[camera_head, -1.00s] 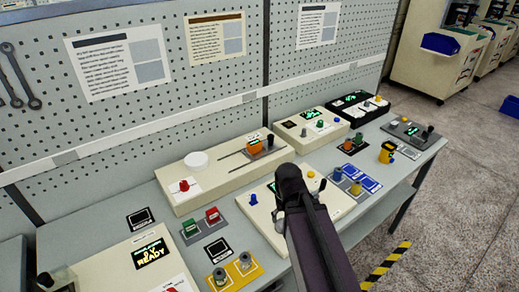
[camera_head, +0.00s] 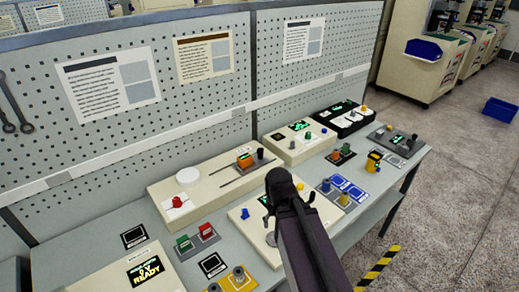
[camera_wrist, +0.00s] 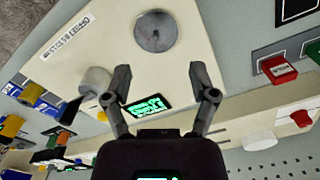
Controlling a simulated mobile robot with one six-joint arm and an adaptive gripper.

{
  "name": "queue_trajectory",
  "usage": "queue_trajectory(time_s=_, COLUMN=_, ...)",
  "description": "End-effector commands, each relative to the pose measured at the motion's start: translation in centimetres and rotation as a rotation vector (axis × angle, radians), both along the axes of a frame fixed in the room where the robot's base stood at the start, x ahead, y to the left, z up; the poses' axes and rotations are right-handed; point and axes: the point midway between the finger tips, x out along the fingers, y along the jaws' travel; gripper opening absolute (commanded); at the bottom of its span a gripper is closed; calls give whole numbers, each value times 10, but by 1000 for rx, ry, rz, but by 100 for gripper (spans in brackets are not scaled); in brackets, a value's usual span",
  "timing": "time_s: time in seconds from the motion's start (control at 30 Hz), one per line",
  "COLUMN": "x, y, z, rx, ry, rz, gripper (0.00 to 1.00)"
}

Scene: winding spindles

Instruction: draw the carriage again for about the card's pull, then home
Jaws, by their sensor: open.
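The orange carriage block (camera_head: 245,160) sits on the long cream unit (camera_head: 205,205) with thin slots, a dark knob (camera_head: 260,153) beside it. My gripper is open and empty in the wrist view (camera_wrist: 160,78), its two fingers apart above a cream panel (camera_wrist: 205,65). That panel carries a round grey disc (camera_wrist: 155,30), a green-lit screen (camera_wrist: 148,104) and a pale cylinder (camera_wrist: 95,80). In the head view my arm covers much of this panel, and the fingertips are hidden. Printed cards (camera_head: 205,57) hang on the pegboard; their text is too small to read.
Green and red buttons (camera_head: 195,240), a lit READY panel (camera_head: 145,270) and yellow parts (camera_head: 232,281) stand at front left. Blue pads (camera_head: 345,188), a yellow block (camera_head: 374,161) and a black unit (camera_head: 350,115) stand to the right. The pegboard closes the back.

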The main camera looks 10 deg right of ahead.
Motion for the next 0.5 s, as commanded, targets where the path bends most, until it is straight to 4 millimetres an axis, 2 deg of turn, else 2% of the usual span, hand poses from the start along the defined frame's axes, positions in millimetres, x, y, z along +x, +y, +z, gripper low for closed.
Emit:
queue_trajectory(time_s=0.03, x=0, y=0, z=18, rx=0, ry=0, rz=0, gripper=74)
queue_trajectory(time_s=0.2, x=0, y=0, z=40, rx=0, ry=0, rz=0, gripper=74)
queue_trajectory(time_s=0.33, x=0, y=0, z=48, rx=0, ry=0, rz=-1, gripper=74)
queue_trajectory(time_s=0.5, x=0, y=0, z=50, rx=0, ry=0, rz=-1, gripper=74)
